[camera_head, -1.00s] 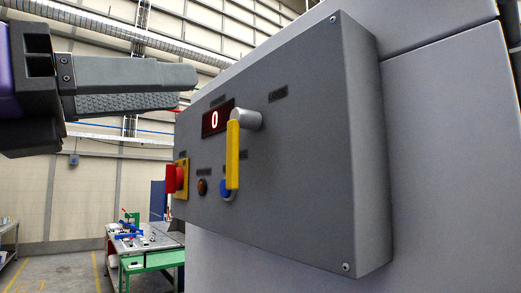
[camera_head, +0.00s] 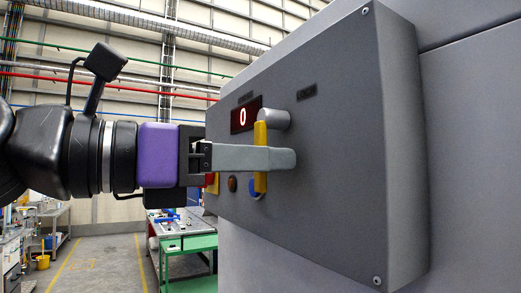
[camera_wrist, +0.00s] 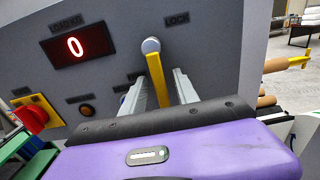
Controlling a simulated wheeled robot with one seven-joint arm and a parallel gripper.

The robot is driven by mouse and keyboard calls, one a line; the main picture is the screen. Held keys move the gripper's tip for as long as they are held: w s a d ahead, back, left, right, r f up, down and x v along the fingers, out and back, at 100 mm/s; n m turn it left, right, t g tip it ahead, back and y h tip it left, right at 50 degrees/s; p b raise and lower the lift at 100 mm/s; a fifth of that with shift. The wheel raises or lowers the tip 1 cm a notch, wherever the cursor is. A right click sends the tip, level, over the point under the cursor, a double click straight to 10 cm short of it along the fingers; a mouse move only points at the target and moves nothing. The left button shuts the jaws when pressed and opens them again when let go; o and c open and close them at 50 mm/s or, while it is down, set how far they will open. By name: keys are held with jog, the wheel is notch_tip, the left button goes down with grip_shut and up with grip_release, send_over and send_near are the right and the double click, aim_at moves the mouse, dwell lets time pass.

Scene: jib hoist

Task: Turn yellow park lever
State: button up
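The yellow park lever (camera_head: 261,135) hangs down from a grey round hub (camera_head: 274,119) on the front of the grey control box. In the wrist view the lever (camera_wrist: 158,80) runs down between the two fingers of my gripper (camera_wrist: 162,92). The fingers stand apart on either side of it, with a gap showing. In the head view my gripper (camera_head: 280,158) reaches in from the left, and its near finger crosses the lever's middle. The far finger is hidden there. Whether a finger touches the lever I cannot tell.
The grey box (camera_head: 340,150) carries a red display (camera_head: 245,115) reading 0, an amber lamp (camera_head: 232,184) and a blue button (camera_head: 255,188). A red stop knob on a yellow plate (camera_wrist: 32,115) sits at its left. A green table (camera_head: 188,245) stands behind.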

jog(key=shift+w+d, duration=0.1)
grip_shut()
dwell(1.4)
